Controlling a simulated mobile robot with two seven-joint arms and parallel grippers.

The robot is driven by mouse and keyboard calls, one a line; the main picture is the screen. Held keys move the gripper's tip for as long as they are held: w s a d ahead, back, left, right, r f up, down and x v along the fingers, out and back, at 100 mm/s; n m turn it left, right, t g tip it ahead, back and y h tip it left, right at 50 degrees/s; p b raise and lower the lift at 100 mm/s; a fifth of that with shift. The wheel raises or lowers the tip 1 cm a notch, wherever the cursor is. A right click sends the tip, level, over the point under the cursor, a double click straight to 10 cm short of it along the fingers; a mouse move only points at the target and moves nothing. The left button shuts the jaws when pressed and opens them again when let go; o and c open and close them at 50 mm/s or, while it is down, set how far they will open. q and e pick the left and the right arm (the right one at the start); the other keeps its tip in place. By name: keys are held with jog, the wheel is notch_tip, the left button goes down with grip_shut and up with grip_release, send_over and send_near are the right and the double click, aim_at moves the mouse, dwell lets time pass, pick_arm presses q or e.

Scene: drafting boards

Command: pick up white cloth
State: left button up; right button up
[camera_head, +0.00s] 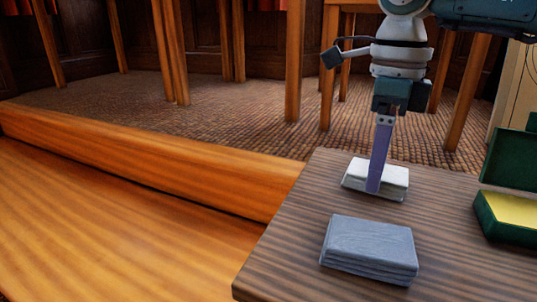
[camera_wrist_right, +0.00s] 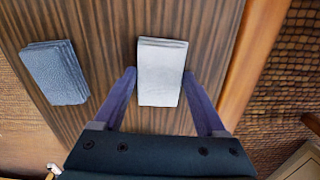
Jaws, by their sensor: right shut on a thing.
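The white cloth (camera_head: 397,178) is a folded, flat stack at the far part of the striped wooden tabletop. My right gripper (camera_head: 374,187) reaches down over it from above, and its purple finger hides part of the cloth. In the right wrist view the white cloth (camera_wrist_right: 162,88) lies between the two purple fingertips (camera_wrist_right: 159,74), one along each side. The right gripper is shut on the white cloth, which appears to be still at the tabletop; I cannot tell if it is lifted. My left gripper is not in view.
A folded blue-grey cloth (camera_head: 368,247) lies nearer on the tabletop (camera_head: 290,262), also showing in the wrist view (camera_wrist_right: 54,72). A green box with yellow inside (camera_head: 510,213) stands open at the right. Wooden legs (camera_head: 293,65) stand behind on the carpet.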

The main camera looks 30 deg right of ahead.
notch_tip(320, 180, up, 20)
jog(key=p, duration=0.9)
jog(key=o, duration=0.7)
jog(key=c, duration=0.6)
